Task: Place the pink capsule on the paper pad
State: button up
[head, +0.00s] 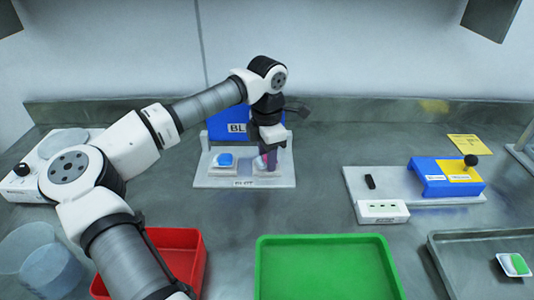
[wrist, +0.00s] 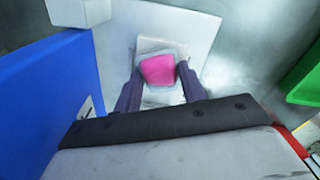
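The pink capsule (wrist: 158,69) shows in the wrist view as a pink top on a pale cup. My gripper (wrist: 160,72) has one dark finger on each side of it, close against the cup. The capsule is over or on a small white square pad (wrist: 150,44); whether it touches the pad is unclear. In the head view my gripper (head: 267,158) points down over the right half of a white board (head: 238,182), and the capsule is mostly hidden by the fingers. I cannot tell which surface is the paper pad.
A blue capsule (head: 225,159) sits on the board's left half. A blue panel (head: 228,124) stands behind. A red tray (head: 186,240) and green tray (head: 325,242) lie in front. A blue-and-yellow device (head: 447,188) stands right. A metal tray (head: 450,250) holds a green capsule (head: 518,264).

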jog(key=o, duration=0.3)
jog(key=shift+o, duration=0.2)
jog(key=shift+r, duration=0.1)
notch_tip(320, 180, up, 12)
jog(key=shift+b, duration=0.4)
jog(key=shift+r, duration=0.1)
